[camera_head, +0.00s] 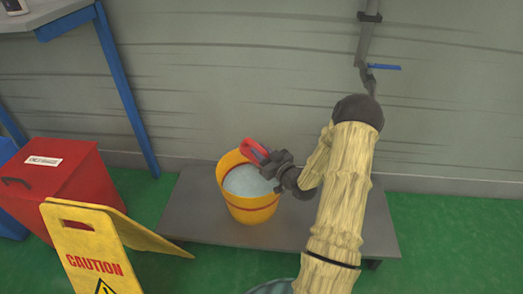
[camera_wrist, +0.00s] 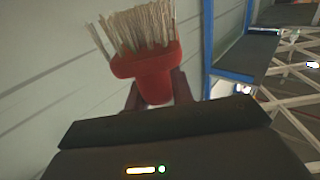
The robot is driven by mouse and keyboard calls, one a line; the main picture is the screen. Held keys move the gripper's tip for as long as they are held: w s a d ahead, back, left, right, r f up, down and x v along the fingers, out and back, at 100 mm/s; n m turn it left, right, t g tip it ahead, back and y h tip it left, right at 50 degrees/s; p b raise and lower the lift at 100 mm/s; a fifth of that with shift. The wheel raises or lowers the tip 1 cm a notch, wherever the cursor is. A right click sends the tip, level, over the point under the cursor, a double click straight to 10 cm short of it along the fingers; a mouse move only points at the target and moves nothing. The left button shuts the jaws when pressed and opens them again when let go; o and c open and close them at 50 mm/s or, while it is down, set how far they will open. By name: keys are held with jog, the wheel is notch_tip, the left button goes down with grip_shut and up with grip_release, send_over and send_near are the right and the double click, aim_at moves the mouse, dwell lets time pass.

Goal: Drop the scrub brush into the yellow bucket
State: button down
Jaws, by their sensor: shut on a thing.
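The scrub brush (camera_head: 255,150) has a red body and shows above the rim of the yellow bucket in the head view. In the wrist view the scrub brush (camera_wrist: 148,65) shows its pale bristles pointing up and away from my gripper. My gripper (camera_head: 267,163) is shut on the brush's red part, at the bucket's right rim; its fingers also show in the wrist view (camera_wrist: 155,95). The yellow bucket (camera_head: 252,207) stands upright and holds a pale, water-like fill. The bristles are hard to make out in the head view.
The bucket stands on a low grey platform (camera_head: 195,215) against the wall. A yellow caution sign (camera_head: 90,240) and a red bin (camera_head: 60,185) stand to the left. A blue-legged table (camera_head: 60,15) is at the upper left. The platform's right part is mostly behind my arm.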

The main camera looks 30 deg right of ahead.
notch_tip(320, 180, down, 2)
jog(key=shift+b, duration=0.45)
jog(key=c, duration=1.1)
grip_release()
jog(key=shift+s, duration=0.15)
jog(key=s+d+p, duration=0.1)
jog(key=s, duration=0.4)
jog(key=s+d+p, duration=0.1)
jog(key=s+p, duration=0.1)
jog(key=s, duration=0.4)
jog(key=s+d+p, duration=0.1)
jog(key=s+p, duration=0.1)
jog(key=s, duration=0.3)
jog(key=shift+s+d, duration=0.15)
jog(key=shift+s, duration=0.25)
jog(key=shift+w, duration=0.1)
